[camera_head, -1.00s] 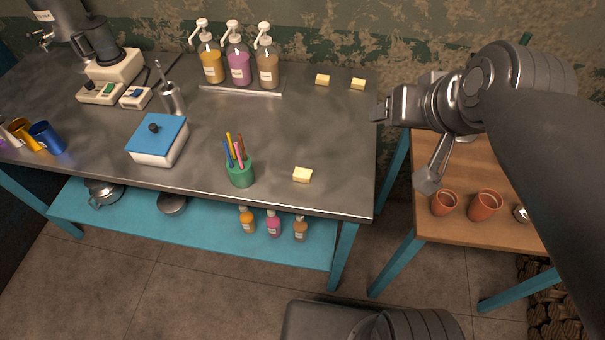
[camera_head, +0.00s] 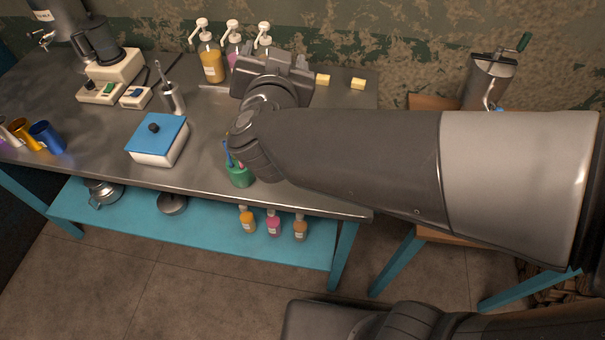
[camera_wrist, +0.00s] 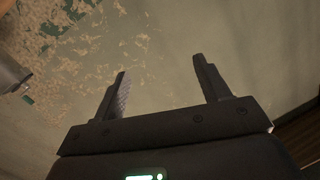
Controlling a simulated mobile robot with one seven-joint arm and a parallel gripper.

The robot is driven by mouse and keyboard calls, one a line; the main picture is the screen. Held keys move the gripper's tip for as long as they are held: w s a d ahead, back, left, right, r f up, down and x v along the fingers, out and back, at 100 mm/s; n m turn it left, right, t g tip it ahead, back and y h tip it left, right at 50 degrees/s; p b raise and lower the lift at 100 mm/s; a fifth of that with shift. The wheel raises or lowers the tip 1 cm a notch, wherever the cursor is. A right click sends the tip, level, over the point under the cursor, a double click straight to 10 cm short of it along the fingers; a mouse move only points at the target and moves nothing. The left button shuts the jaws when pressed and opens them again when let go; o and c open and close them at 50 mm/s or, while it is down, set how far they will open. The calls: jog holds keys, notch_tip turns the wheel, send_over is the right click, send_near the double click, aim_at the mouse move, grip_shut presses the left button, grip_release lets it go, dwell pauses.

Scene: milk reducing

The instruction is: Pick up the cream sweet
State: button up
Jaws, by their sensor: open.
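Two small cream sweets show at the back right of the metal table in the head view, one (camera_head: 322,79) just right of my gripper and one (camera_head: 358,84) further right. The sweet at the table's front is hidden behind my arm. My gripper (camera_head: 274,62) is raised in front of the pump bottles, left of the visible sweets and apart from them. In the wrist view its two fingers (camera_wrist: 160,68) are spread, with nothing between them and only wall behind.
Pump bottles (camera_head: 210,62) stand at the back, partly covered by my gripper. A green pen cup (camera_head: 239,175) is partly behind my arm. A blue-lidded box (camera_head: 158,142) stands left. A metal container with a green-handled crank (camera_head: 489,80) stands on the side table.

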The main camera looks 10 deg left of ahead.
jog(key=s+d+f+h, duration=0.1)
jog(key=s+f+h, duration=0.45)
jog(key=s, duration=0.25)
jog(key=m, duration=0.1)
send_near(294, 194)
jog(key=shift+h, duration=0.45)
jog(key=w, duration=0.2)
jog(key=w+r, duration=0.1)
jog(key=w, duration=0.1)
jog(key=shift+w, duration=0.25)
jog(key=shift+w+d+f, duration=0.1)
jog(key=shift+w, duration=0.1)
jog(key=x, duration=0.5)
jog(key=shift+d, duration=0.1)
jog(key=shift+r+x, duration=0.2)
jog(key=shift+x, duration=1.15)
jog(key=shift+r+x, duration=0.2)
jog(key=shift+x, duration=1.1)
jog(key=shift+d, duration=0.15)
jog(key=c, duration=1.1)
jog(key=shift+r, duration=0.2)
